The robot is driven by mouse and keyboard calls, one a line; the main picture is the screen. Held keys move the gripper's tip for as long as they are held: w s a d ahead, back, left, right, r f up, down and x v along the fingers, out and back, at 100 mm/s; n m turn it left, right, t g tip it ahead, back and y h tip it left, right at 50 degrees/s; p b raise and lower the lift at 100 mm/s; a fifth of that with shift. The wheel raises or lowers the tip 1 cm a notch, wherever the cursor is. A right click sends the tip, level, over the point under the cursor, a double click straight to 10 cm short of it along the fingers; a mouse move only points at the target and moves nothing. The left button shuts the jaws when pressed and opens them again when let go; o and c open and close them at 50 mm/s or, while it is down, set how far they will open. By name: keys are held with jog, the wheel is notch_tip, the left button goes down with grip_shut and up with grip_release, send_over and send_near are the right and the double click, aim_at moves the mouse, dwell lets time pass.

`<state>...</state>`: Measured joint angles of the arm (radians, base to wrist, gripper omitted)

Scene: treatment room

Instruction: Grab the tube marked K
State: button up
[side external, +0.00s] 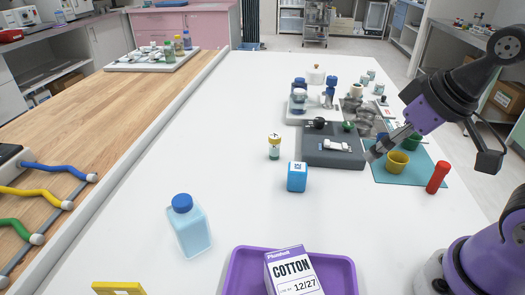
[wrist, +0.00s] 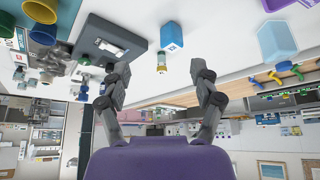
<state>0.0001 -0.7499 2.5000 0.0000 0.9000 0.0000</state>
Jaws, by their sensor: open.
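A small vial with a yellowish cap (side external: 274,146) stands upright on the white table, left of the dark grey device; it also shows in the wrist view (wrist: 164,64). A mark on its cap is too small to read. A red tube-like object (side external: 437,177) stands at the right by the teal mat. No letter K is legible on anything. My gripper (side external: 379,149) is over the mat's left side, beside the device, apart from the vial and the red object. In the wrist view its two fingers (wrist: 161,80) are spread with nothing between them.
The dark grey device (side external: 325,158) and a yellow cup (side external: 398,162) on the teal mat (side external: 408,179) are close to my gripper. A blue box (side external: 297,177) stands in front of the vial. A blue-capped bottle (side external: 190,228) and purple tray (side external: 240,255) are nearer.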

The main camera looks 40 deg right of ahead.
jog(key=m+g, duration=0.1)
send_over(276, 137)
jog(key=s, duration=0.1)
jog(key=f, duration=0.8)
jog(key=shift+s+a, duration=0.15)
jog(key=shift+a, duration=0.05)
jog(key=x, duration=0.5)
jog(key=shift+s+d+f, duration=0.15)
jog(key=shift+d+f, duration=0.05)
jog(key=shift+f, duration=0.25)
grip_shut()
